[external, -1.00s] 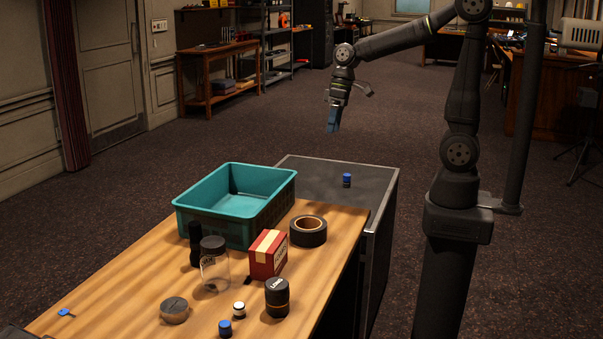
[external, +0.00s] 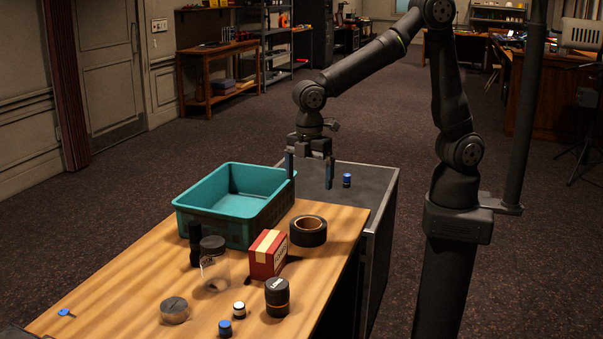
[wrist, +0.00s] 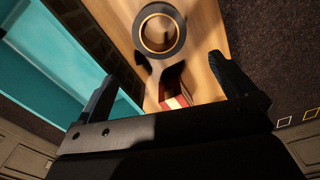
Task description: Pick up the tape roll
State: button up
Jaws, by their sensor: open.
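The tape roll (external: 308,231) is a black ring with a tan core, lying flat on the wooden desk near its right edge. It also shows at the top of the wrist view (wrist: 175,14). My gripper (external: 310,180) is open and empty, pointing down above and behind the tape roll, over the gap near the teal bin. In the wrist view my gripper's fingers (wrist: 165,82) are spread wide, with the roll beyond them. The roll is fully visible and nothing touches it.
The teal bin (external: 187,217) stands close to the roll's left. A red box (external: 266,256) stands in front of the roll. A glass jar (external: 214,270), a black canister (external: 277,298) and several small items are nearer. A blue-capped item (external: 346,180) stands on the dark side surface.

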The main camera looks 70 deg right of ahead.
aim_at(308, 223)
notch_tip(308, 223, down, 15)
jog(key=shift+f, duration=0.15)
jog(key=c, duration=0.9)
